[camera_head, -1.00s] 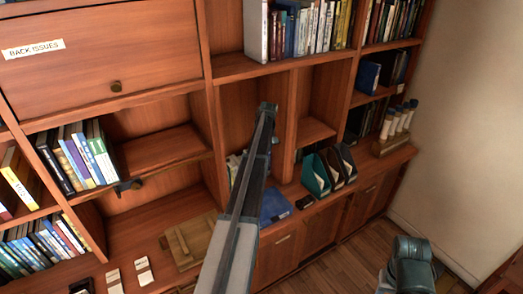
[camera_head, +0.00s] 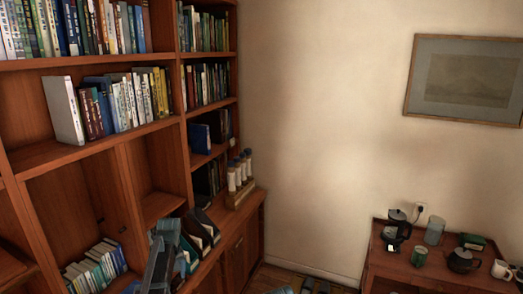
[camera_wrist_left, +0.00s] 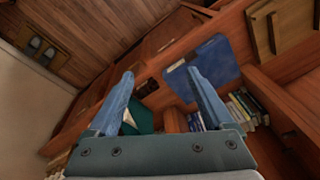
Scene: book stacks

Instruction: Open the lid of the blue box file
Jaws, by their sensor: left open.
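The blue box file (camera_wrist_left: 228,58) lies flat on the cabinet counter in the left wrist view, its lid looking shut. My left gripper (camera_wrist_left: 160,74) is open and empty. In that view its right finger overlaps the near edge of the blue box file; I cannot tell whether they touch. In the head view my left gripper (camera_head: 165,240) is at the bottom left, over the counter, and its fingers are hard to make out. The blue box file is not clearly visible there. My right gripper is not in view.
Upright file holders (camera_head: 203,227) stand beside my left gripper, with a rack of white rolls (camera_head: 239,178) beyond. Books (camera_head: 95,268) fill a low shelf. A wooden box (camera_wrist_left: 275,25) lies near the blue box file. A side table (camera_head: 385,255) holds a kettle and mugs.

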